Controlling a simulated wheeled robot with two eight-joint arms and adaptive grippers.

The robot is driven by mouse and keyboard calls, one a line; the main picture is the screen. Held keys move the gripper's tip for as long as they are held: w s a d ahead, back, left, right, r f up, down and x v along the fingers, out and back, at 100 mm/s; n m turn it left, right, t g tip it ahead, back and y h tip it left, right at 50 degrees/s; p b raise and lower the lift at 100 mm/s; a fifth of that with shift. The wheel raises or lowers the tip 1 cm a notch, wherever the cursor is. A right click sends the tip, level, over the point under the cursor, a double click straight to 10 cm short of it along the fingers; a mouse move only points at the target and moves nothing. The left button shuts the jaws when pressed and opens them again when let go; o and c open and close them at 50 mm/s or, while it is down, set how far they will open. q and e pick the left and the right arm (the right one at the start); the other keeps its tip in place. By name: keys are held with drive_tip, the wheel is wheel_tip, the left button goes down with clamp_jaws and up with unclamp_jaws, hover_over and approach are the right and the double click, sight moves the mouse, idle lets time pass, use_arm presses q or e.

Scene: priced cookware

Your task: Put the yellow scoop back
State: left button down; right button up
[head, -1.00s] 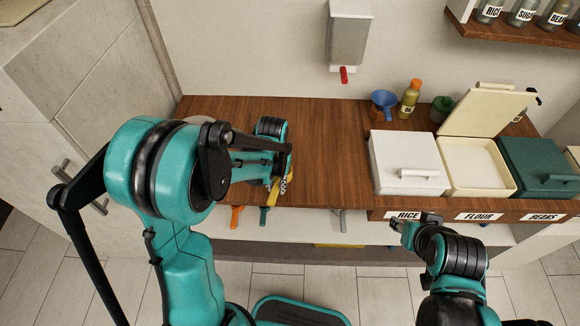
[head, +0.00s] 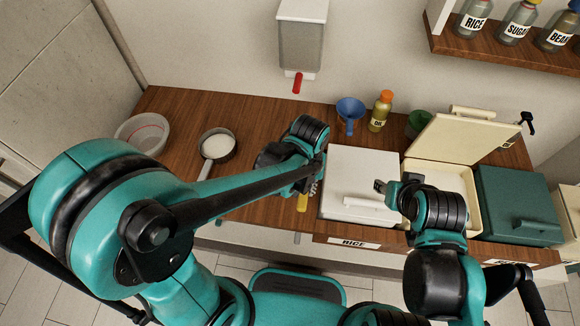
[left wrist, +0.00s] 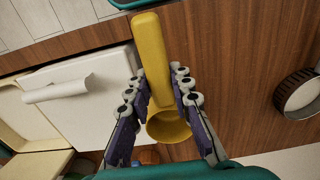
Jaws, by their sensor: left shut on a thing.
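My left gripper (head: 313,188) is shut on the yellow scoop (left wrist: 152,62), which hangs in the air over the wooden counter beside the white bin. The left wrist view shows its fingers on both sides of the scoop, by the cup end. In the head view only a bit of the scoop (head: 302,202) shows below the gripper. The cream flour bin (head: 411,172) has its lid up and white powder inside. My right gripper (head: 380,187) is over the front, between the white and cream bins; its finger gap is unclear.
The white rice bin (head: 352,165) and green bin (head: 520,190) are closed. A saucepan (head: 218,156) and a pale bowl (head: 142,145) stand on the left counter. A blue funnel (head: 350,108), an oil bottle (head: 380,112) and a wall dispenser (head: 302,42) are at the back.

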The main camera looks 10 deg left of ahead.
use_arm(q)
drive_tip(key=w+a+f+b, duration=0.1)
drive_tip(key=w+a+f, duration=0.1)
drive_tip(key=w+a+f+b, duration=0.1)
drive_tip(key=w+a+f, duration=0.1)
drive_tip(key=a, duration=0.1)
drive_tip(key=w+a+f+b, duration=0.1)
drive_tip(key=w+a+f, duration=0.1)
drive_tip(key=w+a, duration=0.1)
drive_tip(key=shift+f, duration=0.2)
drive_tip(key=shift+f+b, duration=0.9)
drive_tip(key=shift+f, duration=1.1)
drive_tip(key=shift+d, duration=0.1)
drive_tip(key=shift+f, duration=0.1)
drive_tip(key=c, duration=1.3)
unclamp_jaws()
drive_tip(key=shift+c, duration=0.2)
